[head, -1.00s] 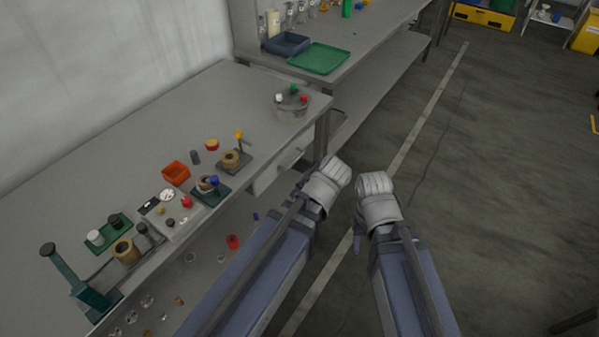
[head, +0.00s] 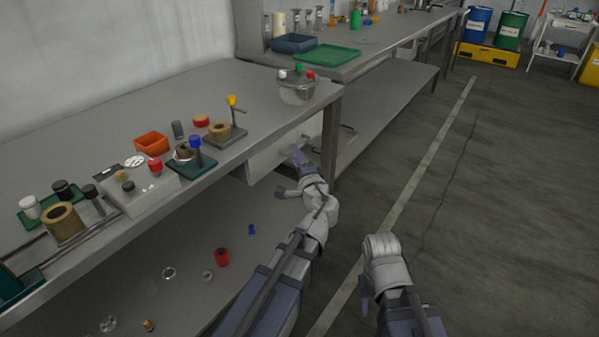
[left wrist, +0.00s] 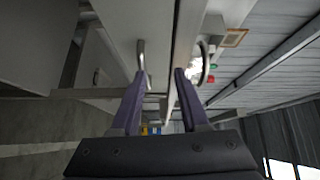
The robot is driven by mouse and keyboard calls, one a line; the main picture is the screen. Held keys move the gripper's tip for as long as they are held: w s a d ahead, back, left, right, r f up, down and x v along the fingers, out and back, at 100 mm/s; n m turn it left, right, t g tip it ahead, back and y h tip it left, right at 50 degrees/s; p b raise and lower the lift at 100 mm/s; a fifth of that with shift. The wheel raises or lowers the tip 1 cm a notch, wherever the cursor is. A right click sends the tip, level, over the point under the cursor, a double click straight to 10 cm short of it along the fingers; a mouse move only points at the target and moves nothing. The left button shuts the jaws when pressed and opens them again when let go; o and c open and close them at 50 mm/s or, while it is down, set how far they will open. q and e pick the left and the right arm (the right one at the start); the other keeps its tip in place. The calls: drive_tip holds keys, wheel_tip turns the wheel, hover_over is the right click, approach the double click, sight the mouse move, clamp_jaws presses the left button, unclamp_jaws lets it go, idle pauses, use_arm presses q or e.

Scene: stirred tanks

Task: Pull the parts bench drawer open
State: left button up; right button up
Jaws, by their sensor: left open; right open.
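The parts bench (head: 200,100) runs along the left in the head view. Its pale drawer front (head: 266,160) is under the top near the bench's right end, partly hidden by my left gripper. My left gripper (head: 290,172) is open and empty, close to the drawer front. In the left wrist view a curved metal handle (left wrist: 141,58) stands just past the tip of the left-hand finger; contact cannot be told. My right gripper (head: 365,292) is open and points down over the floor, away from the bench; its fingers are partly hidden.
A bench leg (head: 330,140) stands right of my left gripper. A lidded vessel (head: 297,90) sits on the top above. Small parts and fixtures line the bench's front edge; loose pieces, including a red one (head: 222,257), lie on the lower shelf. The floor at right is clear.

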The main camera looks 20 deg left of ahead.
sight(299, 146)
use_arm(q)
drive_tip(key=f+m+t+b, duration=0.1)
drive_tip(key=w+d+f+m+t+h+b, duration=0.1)
drive_tip(key=b, duration=0.1)
drive_tip(key=w+f+m+b, duration=0.1)
drive_tip(key=f, duration=0.1)
drive_tip(key=shift+w+d+m+t+h+b, duration=0.2)
drive_tip(key=shift+d+m+t+h+b, duration=0.1)
drive_tip(key=shift+m+t+b, duration=0.1)
use_arm(e)
wheel_tip(299, 146, down, 7)
use_arm(q)
drive_tip(key=p+x, duration=0.1)
drive_tip(key=x, duration=0.7)
drive_tip(key=shift+a, duration=0.1)
use_arm(e)
drive_tip(key=shift+r, duration=0.55)
use_arm(q)
drive_tip(key=shift+s, duration=0.1)
drive_tip(key=shift+c, duration=0.4)
clamp_jaws()
